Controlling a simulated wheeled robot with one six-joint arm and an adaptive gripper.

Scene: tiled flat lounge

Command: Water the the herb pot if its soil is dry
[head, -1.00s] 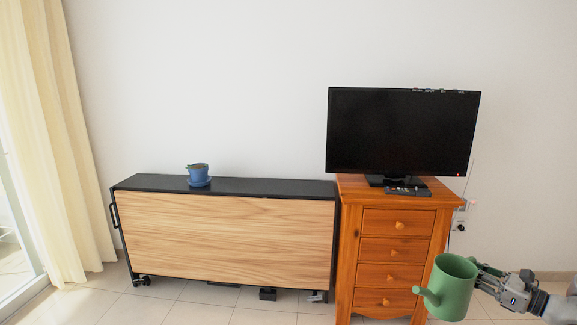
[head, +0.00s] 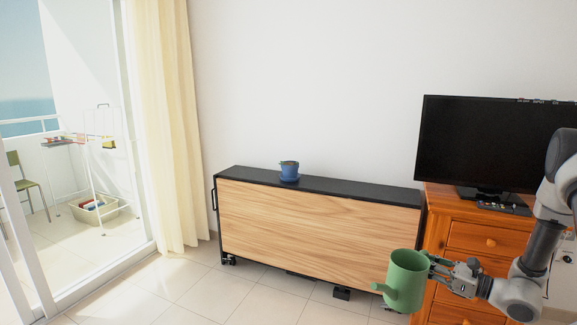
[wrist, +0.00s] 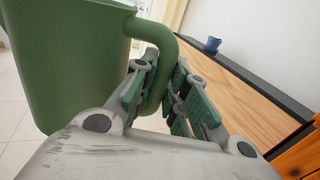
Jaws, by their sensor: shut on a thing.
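A small blue herb pot (head: 289,171) stands on the black top of a low folded cabinet against the wall. Its soil is too small and shaded to judge in the head view. It also shows far off in the wrist view (wrist: 212,45). My gripper (head: 436,268) is shut on the handle of a green watering can (head: 404,282) and holds it upright in the air, in front of the cabinet's right end. In the wrist view the can (wrist: 65,60) fills the left side, with its handle between my fingers (wrist: 155,90).
The low cabinet (head: 315,216) has a wooden front and a free black top. An orange wooden chest of drawers (head: 480,243) stands at right with a television (head: 495,145) and a remote on it. Tiled floor (head: 225,290) is clear. A curtain (head: 172,120) and balcony door are at left.

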